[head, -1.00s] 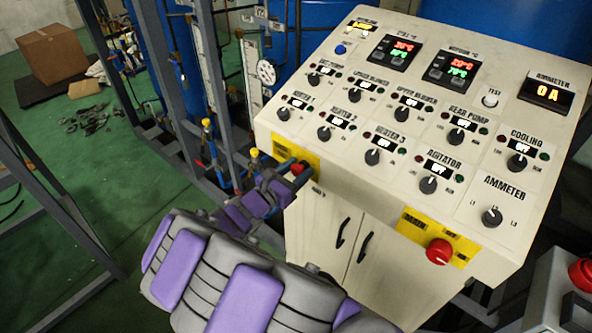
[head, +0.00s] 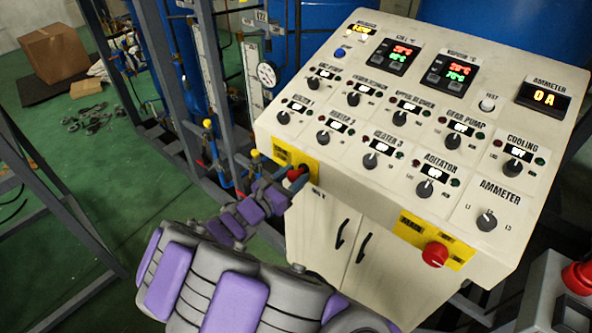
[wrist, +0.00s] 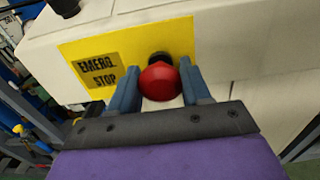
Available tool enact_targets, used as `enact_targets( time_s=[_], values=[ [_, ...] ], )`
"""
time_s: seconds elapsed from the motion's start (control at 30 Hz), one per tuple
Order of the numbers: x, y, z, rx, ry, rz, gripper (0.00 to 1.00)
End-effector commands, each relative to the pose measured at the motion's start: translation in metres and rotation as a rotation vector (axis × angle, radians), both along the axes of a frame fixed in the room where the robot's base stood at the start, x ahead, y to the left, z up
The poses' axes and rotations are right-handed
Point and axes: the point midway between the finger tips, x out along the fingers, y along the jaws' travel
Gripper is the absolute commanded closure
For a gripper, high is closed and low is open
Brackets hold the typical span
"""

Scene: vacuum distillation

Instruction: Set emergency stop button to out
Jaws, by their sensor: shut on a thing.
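The emergency stop button (wrist: 160,80) is a red mushroom knob on a black collar. It stands on a yellow plate (wrist: 95,62) marked "EMERG. STOP" on the front of the cream control panel. My gripper (wrist: 163,90) has its two blue fingers on either side of the red knob, shut on it. In the head view the button (head: 296,173) is small and partly hidden by my gripper (head: 290,180) at the panel's left front corner. How far the knob stands out cannot be told clearly.
The control panel (head: 330,165) carries several black knobs and displays. A red main switch (head: 435,254) sits on another yellow plate to the right. Another red button (head: 579,277) is at the far right edge. Grey frame posts and pipes stand close on the left.

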Motion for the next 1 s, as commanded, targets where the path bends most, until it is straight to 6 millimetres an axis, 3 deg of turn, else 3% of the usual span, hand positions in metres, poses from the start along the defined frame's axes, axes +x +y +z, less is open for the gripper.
enact_targets(
  time_s=[0.23,0.27,0.5,0.8,1.0],
  values=[
    [-0.001,0.003,0.000,0.001,-0.002,0.007,1.00],
    [-0.001,0.003,0.000,0.001,-0.002,0.007,0.51],
    [-0.001,0.002,0.000,0.000,-0.001,0.004,0.28],
    [-0.003,0.000,0.000,0.003,-0.001,0.003,0.28],
    [-0.023,0.019,0.001,0.001,0.000,0.008,0.28]
  ],
)
